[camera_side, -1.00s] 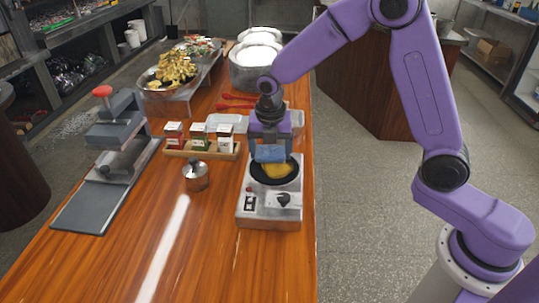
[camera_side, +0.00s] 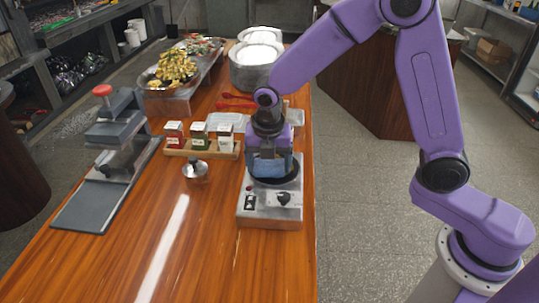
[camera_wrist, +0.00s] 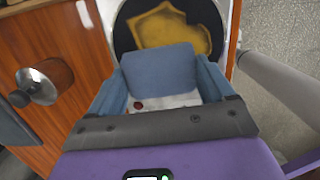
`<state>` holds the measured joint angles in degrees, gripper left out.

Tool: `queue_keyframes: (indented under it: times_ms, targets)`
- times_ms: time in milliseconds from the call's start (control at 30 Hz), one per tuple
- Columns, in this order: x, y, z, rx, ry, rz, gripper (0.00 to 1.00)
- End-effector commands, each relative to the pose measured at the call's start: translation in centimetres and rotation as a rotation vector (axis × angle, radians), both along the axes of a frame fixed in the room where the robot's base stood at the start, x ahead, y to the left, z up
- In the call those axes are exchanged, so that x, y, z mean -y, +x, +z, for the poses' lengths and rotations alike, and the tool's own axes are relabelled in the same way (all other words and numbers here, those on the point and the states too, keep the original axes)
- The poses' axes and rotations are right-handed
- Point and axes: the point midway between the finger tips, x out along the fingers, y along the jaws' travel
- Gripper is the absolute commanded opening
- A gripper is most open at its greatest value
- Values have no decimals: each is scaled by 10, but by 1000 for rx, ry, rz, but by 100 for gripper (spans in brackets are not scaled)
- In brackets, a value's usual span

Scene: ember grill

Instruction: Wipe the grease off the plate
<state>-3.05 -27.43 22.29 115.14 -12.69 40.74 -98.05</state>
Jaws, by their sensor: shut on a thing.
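The plate (camera_side: 262,181) is a round black disc on top of a small silver hotplate unit (camera_side: 268,212). It also shows at the top of the wrist view (camera_wrist: 124,35), with a large yellow-brown grease patch (camera_wrist: 168,27) on it. My gripper (camera_side: 270,162) is shut on a blue sponge (camera_side: 272,168), low over the plate. In the wrist view the sponge (camera_wrist: 160,68) sits between the fingers, on the near side of the grease. The side view hides the grease behind the gripper and sponge. I cannot tell whether the sponge touches the plate.
A lidded metal pot (camera_side: 194,171) and a wooden rack of spice boxes (camera_side: 202,150) stand left of the hotplate. A grey press (camera_side: 115,150) is farther left. Stacked plates (camera_side: 256,65) and red utensils (camera_side: 235,101) lie behind. The wooden counter's front is clear.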

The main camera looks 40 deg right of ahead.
Motion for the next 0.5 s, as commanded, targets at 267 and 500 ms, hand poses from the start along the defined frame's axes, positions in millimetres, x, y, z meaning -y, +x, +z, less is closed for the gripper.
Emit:
queue_keyframes:
  times_ms: [267,500]
  targets:
    - [-19,-19,-2,-1,0,4,53]
    - [-18,-17,31,2,4,1,53]
